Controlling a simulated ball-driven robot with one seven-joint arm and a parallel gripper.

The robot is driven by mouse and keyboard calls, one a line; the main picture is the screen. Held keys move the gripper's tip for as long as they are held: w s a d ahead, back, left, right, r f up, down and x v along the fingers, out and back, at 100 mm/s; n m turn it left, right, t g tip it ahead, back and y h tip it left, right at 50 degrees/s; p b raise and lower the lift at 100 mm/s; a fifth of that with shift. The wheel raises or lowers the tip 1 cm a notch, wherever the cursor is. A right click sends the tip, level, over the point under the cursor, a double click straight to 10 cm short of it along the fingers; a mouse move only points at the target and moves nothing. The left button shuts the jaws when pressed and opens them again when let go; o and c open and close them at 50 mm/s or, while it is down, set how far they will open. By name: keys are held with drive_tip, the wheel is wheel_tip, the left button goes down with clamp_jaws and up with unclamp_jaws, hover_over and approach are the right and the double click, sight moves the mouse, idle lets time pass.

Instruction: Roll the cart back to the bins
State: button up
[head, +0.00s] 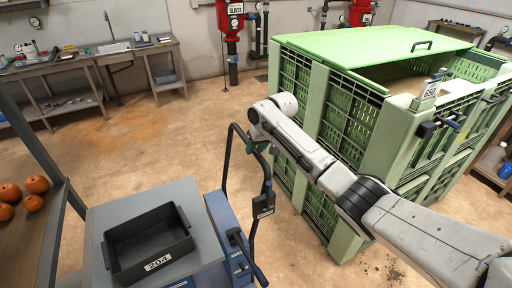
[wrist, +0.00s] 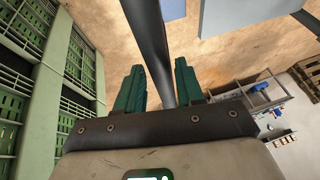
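The cart (head: 215,215) is blue with a grey top and stands at the bottom centre of the head view. Its black bent handle (head: 228,165) rises on its right side, towards the green bins (head: 362,115). The bins are large slatted crates on the right, with a lid and a 650 tag; they also show at the left of the wrist view (wrist: 62,60). My gripper (head: 258,148) is at the handle. In the wrist view its green fingers (wrist: 160,75) stand apart, with the black handle bar (wrist: 150,35) passing between them. A gap shows beside the left finger; contact on the right is unclear.
A black tray (head: 150,243) marked 204 sits on the cart top. A wooden surface with orange pumpkins (head: 35,185) is at the left. A grey workbench with a sink (head: 115,48) and red pumps (head: 230,20) line the back wall. Open floor lies behind the cart.

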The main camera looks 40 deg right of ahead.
clamp_jaws()
drive_tip(key=shift+d, duration=0.1)
idle(0.3)
